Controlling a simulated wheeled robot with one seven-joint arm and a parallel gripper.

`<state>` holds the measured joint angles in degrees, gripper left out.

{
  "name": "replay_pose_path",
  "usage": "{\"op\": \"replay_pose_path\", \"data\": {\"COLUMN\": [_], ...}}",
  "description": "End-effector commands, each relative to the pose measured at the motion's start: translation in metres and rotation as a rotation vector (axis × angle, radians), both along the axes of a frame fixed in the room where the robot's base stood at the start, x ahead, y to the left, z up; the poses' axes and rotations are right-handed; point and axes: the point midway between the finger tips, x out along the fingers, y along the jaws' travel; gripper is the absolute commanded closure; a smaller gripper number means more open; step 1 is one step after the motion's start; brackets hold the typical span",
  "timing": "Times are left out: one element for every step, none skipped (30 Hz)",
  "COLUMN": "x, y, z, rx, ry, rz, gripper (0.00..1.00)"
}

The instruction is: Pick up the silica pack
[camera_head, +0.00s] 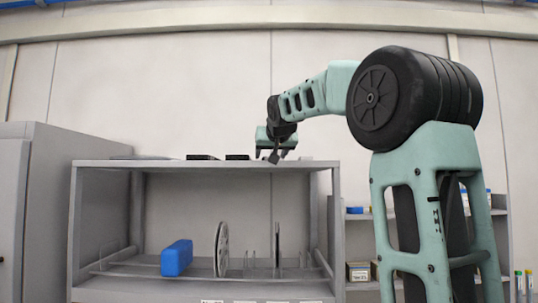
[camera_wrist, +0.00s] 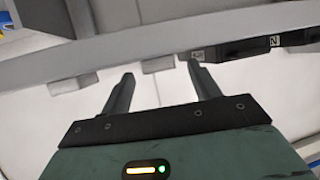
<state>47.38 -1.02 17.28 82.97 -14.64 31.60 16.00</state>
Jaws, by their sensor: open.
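I cannot make out a silica pack for certain in either view. Low flat items lie on the trolley's top shelf (camera_head: 200,167) in the head view: two dark ones (camera_head: 203,157) and a thin grey one (camera_head: 140,157) at the left. My gripper (camera_head: 274,156) is over the right part of that shelf, close above its surface. In the wrist view my gripper (camera_wrist: 160,78) has its two fingers apart with nothing between them. A grey shelf edge (camera_wrist: 150,45) crosses just beyond the fingertips. Dark items with small labels (camera_wrist: 262,46) show at the right there.
On the trolley's lower level stand a blue block (camera_head: 176,258), a pale reel (camera_head: 222,249) and thin upright dividers. A grey cabinet (camera_head: 60,200) stands at the left. A shelf rack (camera_head: 360,217) with small boxes is behind my arm at the right.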

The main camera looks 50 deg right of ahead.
Motion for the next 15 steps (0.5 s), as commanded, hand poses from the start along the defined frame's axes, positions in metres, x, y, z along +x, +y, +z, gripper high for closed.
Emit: {"op": "replay_pose_path", "data": {"x": [0.0046,0.0069,0.0088,0.0097,0.0102,0.0105,0.0106,0.0105,0.0105,0.0105,0.0105,0.0104,0.0104,0.0104,0.0103], "y": [-0.0036,-0.0050,-0.0065,-0.0072,-0.0076,-0.0079,-0.0079,-0.0078,-0.0077,-0.0077,-0.0078,-0.0077,-0.0077,-0.0077,-0.0077], "z": [-0.0008,-0.0022,-0.0037,-0.0045,-0.0051,-0.0057,-0.0059,-0.0061,-0.0062,-0.0062,-0.0062,-0.0062,-0.0062,-0.0061,-0.0061], "rx": [0.003,0.002,0.001,0.001,0.000,0.000,0.000,0.000,0.000,0.000,0.000,0.000,0.000,0.000,0.000], "ry": [0.002,0.001,0.001,0.001,0.000,0.000,0.000,0.000,-0.001,0.000,0.000,0.000,0.000,0.000,0.000], "rz": [0.001,0.001,0.001,0.001,0.001,0.001,0.001,0.001,0.001,0.001,0.001,0.001,0.001,0.001,0.001], "gripper": [0.38,0.38,0.38,0.38,0.38,0.38,0.38,0.38,0.38,0.38,0.38,0.47,0.55,0.63,0.74]}}
